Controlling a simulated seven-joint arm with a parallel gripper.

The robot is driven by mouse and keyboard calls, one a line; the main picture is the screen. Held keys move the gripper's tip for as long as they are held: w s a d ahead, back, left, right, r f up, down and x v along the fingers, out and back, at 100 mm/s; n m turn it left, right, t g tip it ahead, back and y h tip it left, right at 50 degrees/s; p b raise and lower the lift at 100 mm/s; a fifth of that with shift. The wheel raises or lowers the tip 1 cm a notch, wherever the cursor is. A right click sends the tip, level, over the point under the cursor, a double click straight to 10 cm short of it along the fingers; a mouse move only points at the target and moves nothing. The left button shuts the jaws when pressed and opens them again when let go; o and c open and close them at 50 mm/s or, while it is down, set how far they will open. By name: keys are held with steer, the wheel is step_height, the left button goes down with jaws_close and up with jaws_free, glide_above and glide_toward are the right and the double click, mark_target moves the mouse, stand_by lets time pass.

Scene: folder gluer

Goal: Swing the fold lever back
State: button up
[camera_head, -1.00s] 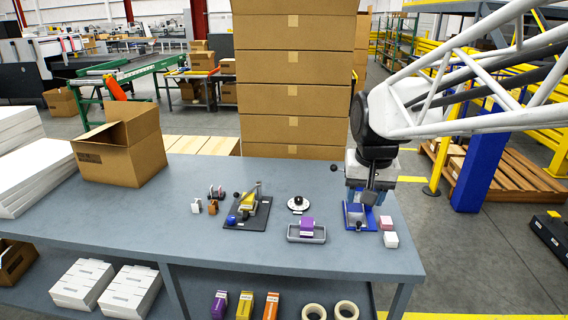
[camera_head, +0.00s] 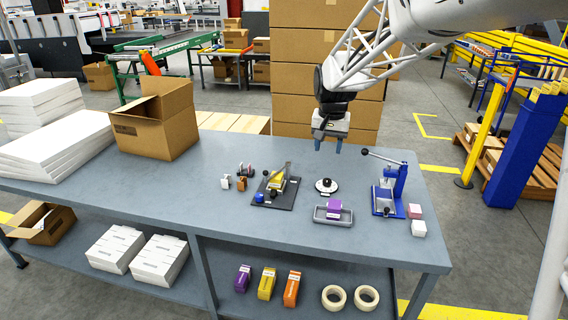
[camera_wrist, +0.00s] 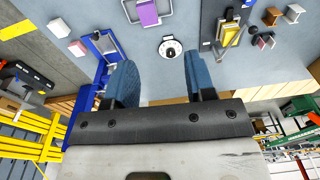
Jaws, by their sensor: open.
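A black-based folding fixture (camera_head: 286,201) stands mid-table, with a yellow piece on it, a slanted bar and a dark knob (camera_head: 266,173). It also shows at the upper right of the wrist view (camera_wrist: 228,34). To its right a blue press (camera_head: 388,198) carries a grey lever with a black ball end (camera_head: 366,152), pointing left. I cannot tell for certain which of the two is the fold lever. My gripper (camera_head: 328,147) hangs above the table's back edge, left of the press, pointing down. Its two blue fingers are apart and nothing is between them (camera_wrist: 162,82).
A purple block (camera_head: 334,209) sits in a grey tray; a white round dial (camera_head: 326,187) lies behind it. Pink (camera_head: 414,211) and white (camera_head: 419,228) blocks stand right of the press. Small pieces (camera_head: 241,183) lie left of the fixture. An open carton (camera_head: 150,130) stands farther left.

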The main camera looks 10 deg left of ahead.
steer(key=w+a+f, duration=0.6)
steer(key=w+a, duration=0.2)
steer(key=a, duration=0.3)
steer(key=g, duration=0.1)
glide_above(266, 173)
steer(key=w, duration=0.1)
steer(key=f, duration=0.9)
steer(key=shift+a+f, duration=0.25)
steer(key=shift+f, duration=0.15)
steer(key=shift+f, duration=0.15)
steer(key=shift+f, duration=3.75)
jaws_close()
